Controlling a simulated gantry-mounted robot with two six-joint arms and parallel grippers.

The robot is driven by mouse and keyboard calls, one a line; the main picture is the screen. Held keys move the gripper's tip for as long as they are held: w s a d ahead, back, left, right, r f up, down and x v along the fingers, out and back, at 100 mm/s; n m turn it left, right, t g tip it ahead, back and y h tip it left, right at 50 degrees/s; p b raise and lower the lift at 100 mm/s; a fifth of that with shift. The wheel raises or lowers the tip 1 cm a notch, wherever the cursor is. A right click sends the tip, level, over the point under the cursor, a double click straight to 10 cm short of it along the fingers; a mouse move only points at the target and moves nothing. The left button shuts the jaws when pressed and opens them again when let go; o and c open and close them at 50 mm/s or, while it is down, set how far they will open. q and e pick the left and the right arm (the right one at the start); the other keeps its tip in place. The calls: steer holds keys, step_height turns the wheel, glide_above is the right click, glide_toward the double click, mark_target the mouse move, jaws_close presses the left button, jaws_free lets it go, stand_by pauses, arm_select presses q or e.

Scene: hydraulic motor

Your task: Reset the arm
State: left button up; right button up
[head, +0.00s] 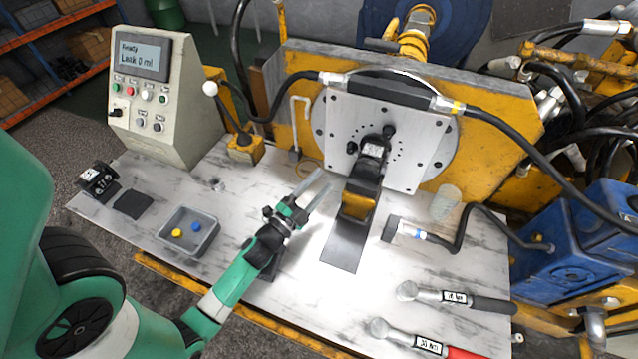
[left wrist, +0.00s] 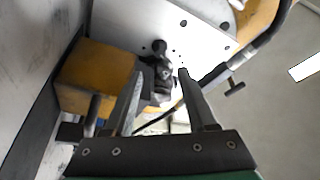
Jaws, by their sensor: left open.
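My left gripper (head: 322,183) is open over the worktable, left of a black-and-yellow part (head: 358,205) in front of the grey round-holed plate (head: 412,130). Nothing shows between its fingers in the head view. In the left wrist view the two fingers (left wrist: 160,85) are spread apart and point toward a black fitting (left wrist: 160,62) on the plate (left wrist: 140,20); I cannot tell whether they touch it. A yellow block (left wrist: 95,75) shows to the left there. My right gripper is not in view.
A control box (head: 155,95) reads "Ready" and "Leak 0 ml". A grey tray (head: 210,240) holds a yellow and a blue piece. Two wrenches (head: 450,297) (head: 420,342) lie at the right front. Black hoses (head: 545,150) cross the right side. A blue unit (head: 575,260) stands at right.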

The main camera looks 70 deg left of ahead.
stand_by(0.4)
arm_select(q)
steer(key=w+d+r+n+t+p, duration=0.1)
steer(key=w+r+n+p, duration=0.15)
steer(key=r, duration=0.75)
steer(key=w+d+r+n+t+y+p, duration=0.15)
steer(key=w+r, duration=0.25)
steer(key=r, duration=0.7)
steer(key=w+d+r+n+t+p, duration=0.15)
steer(key=w+r, duration=0.25)
steer(key=r, duration=0.6)
steer(key=s+d+r+t+h+p, duration=0.2)
steer(key=d+r+h, duration=0.3)
steer(key=d+r, duration=0.45)
steer(key=s+d+r+t+h+p, duration=0.2)
steer(key=d+r+h+p, duration=0.3)
steer(key=r, duration=0.8)
steer(key=s+d+r+t+h, duration=0.2)
steer(key=d+r+h, duration=0.2)
steer(key=d+r, duration=0.6)
step_height(320, 180, up, 37)
steer(key=a+p, duration=0.2)
steer(key=p, duration=3.5)
steer(key=shift+w+r, duration=0.2)
steer(key=shift+w, duration=0.05)
